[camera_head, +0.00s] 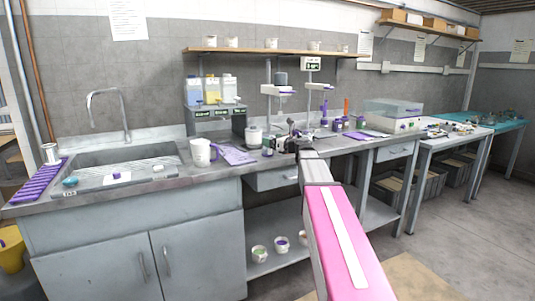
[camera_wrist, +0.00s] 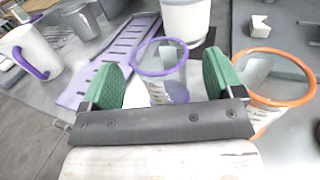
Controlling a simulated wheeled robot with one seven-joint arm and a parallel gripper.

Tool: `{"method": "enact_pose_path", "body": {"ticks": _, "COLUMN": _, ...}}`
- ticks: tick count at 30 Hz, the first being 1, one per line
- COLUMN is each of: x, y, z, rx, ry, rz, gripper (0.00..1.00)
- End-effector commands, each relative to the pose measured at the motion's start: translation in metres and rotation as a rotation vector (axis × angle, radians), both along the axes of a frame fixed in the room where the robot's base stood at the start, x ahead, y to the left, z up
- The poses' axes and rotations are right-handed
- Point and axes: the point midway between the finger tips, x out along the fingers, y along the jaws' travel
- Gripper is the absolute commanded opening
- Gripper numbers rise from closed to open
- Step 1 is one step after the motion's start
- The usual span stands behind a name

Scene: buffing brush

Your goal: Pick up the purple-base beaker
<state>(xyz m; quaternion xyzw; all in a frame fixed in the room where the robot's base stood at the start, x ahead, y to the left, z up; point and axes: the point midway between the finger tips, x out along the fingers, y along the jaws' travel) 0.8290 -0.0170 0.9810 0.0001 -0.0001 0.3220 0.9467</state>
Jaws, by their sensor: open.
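The purple-base beaker (camera_wrist: 172,91) is a clear cup with a purple rim and purple at its lower part, seen in the wrist view. It lies between the two green pads of my gripper (camera_wrist: 161,78), which is open. The bar of my gripper hides the beaker's near lower part. In the head view my gripper (camera_head: 303,150) is over the counter, and the beaker is too small to make out there.
A clear beaker with an orange rim (camera_wrist: 272,92) stands just right of the right pad. A purple slotted rack (camera_wrist: 110,55) lies to the left, with a white mug with a purple handle (camera_wrist: 35,50) beyond it. A white container (camera_wrist: 186,18) stands behind the beaker.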

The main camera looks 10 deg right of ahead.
Motion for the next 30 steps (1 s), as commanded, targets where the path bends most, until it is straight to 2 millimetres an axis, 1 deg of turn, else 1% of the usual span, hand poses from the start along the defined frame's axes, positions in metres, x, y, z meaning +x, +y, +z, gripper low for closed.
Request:
{"method": "enact_pose_path", "body": {"ticks": 1, "x": 0.008, "y": 0.007, "z": 0.000, "rx": 0.000, "ry": 0.000, "rz": 0.001, "gripper": 0.86}}
{"method": "enact_pose_path", "body": {"ticks": 4, "x": 0.019, "y": 0.014, "z": 0.000, "rx": 0.000, "ry": 0.000, "rz": 0.001, "gripper": 0.86}}
{"method": "enact_pose_path", "body": {"ticks": 7, "x": 0.022, "y": 0.018, "z": 0.000, "rx": 0.000, "ry": 0.000, "rz": 0.000, "gripper": 0.86}}
{"method": "enact_pose_path", "body": {"ticks": 12, "x": 0.022, "y": 0.018, "z": 0.000, "rx": 0.000, "ry": 0.000, "rz": 0.000, "gripper": 0.86}}
{"method": "enact_pose_path", "body": {"ticks": 13, "x": 0.022, "y": 0.018, "z": 0.000, "rx": 0.000, "ry": 0.000, "rz": 0.000, "gripper": 0.83}}
{"method": "enact_pose_path", "body": {"ticks": 14, "x": 0.021, "y": 0.018, "z": 0.000, "rx": 0.000, "ry": 0.000, "rz": 0.000, "gripper": 0.73}}
{"method": "enact_pose_path", "body": {"ticks": 15, "x": 0.021, "y": 0.018, "z": 0.000, "rx": 0.000, "ry": 0.000, "rz": 0.000, "gripper": 0.60}}
{"method": "enact_pose_path", "body": {"ticks": 17, "x": 0.021, "y": 0.018, "z": 0.000, "rx": 0.000, "ry": 0.000, "rz": 0.000, "gripper": 0.41}}
{"method": "enact_pose_path", "body": {"ticks": 18, "x": 0.021, "y": 0.018, "z": 0.000, "rx": 0.000, "ry": 0.000, "rz": 0.000, "gripper": 0.28}}
{"method": "enact_pose_path", "body": {"ticks": 19, "x": 0.021, "y": 0.018, "z": 0.000, "rx": 0.000, "ry": 0.000, "rz": 0.000, "gripper": 0.19}}
{"method": "enact_pose_path", "body": {"ticks": 30, "x": 0.021, "y": 0.018, "z": 0.003, "rx": -0.001, "ry": -0.001, "rz": 0.000, "gripper": 0.19}}
